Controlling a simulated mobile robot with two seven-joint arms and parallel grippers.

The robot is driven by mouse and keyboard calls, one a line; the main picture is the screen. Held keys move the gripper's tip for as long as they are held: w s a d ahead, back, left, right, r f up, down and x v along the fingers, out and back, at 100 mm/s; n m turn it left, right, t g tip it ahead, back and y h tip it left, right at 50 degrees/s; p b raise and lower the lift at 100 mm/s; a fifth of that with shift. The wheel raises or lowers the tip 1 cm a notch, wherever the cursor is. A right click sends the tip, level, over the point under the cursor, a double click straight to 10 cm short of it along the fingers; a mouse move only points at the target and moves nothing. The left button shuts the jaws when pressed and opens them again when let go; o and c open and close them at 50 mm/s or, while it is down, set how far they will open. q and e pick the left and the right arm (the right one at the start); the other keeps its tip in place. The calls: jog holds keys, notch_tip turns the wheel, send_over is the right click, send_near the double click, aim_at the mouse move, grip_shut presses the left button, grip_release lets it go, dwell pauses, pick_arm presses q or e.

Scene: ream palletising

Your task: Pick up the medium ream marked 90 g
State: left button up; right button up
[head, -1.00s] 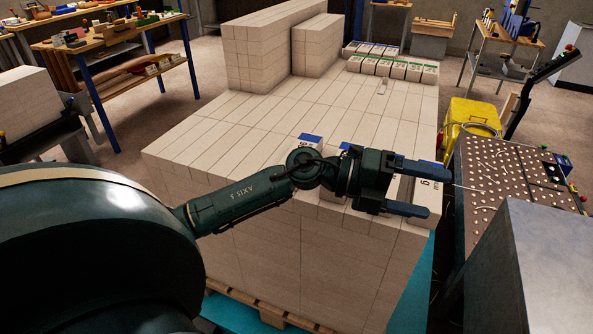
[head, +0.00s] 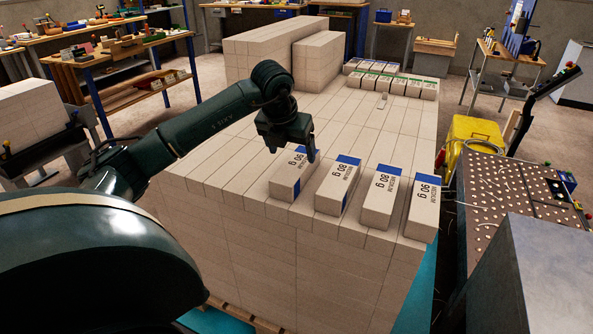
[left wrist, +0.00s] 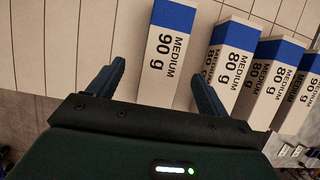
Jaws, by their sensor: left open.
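The medium ream marked 90 g (left wrist: 166,58) is white with a blue band and lies between my left gripper's (left wrist: 158,72) two open fingers in the left wrist view. In the head view it is the leftmost ream (head: 287,184) of the front row on the stack. My left gripper (head: 291,155) is open and empty, above the far end of this ream. Three more medium reams lie to its right in a row: a second ream (head: 337,188), a third (head: 382,200) and a fourth (head: 424,210). My right gripper is not in view.
The reams lie on a large pale block stack (head: 345,135) with a flat top. Taller blocks (head: 265,58) and several green-banded reams (head: 400,84) stand at its back.

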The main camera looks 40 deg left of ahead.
aim_at(296, 163)
pick_arm(q)
jog(key=x, duration=0.4)
jog(key=p+x, duration=0.1)
jog(key=x, duration=0.1)
jog(key=shift+d+f, duration=0.3)
jog(key=shift+f, duration=0.1)
jog(key=shift+r, duration=0.1)
jog(key=c, duration=1.3)
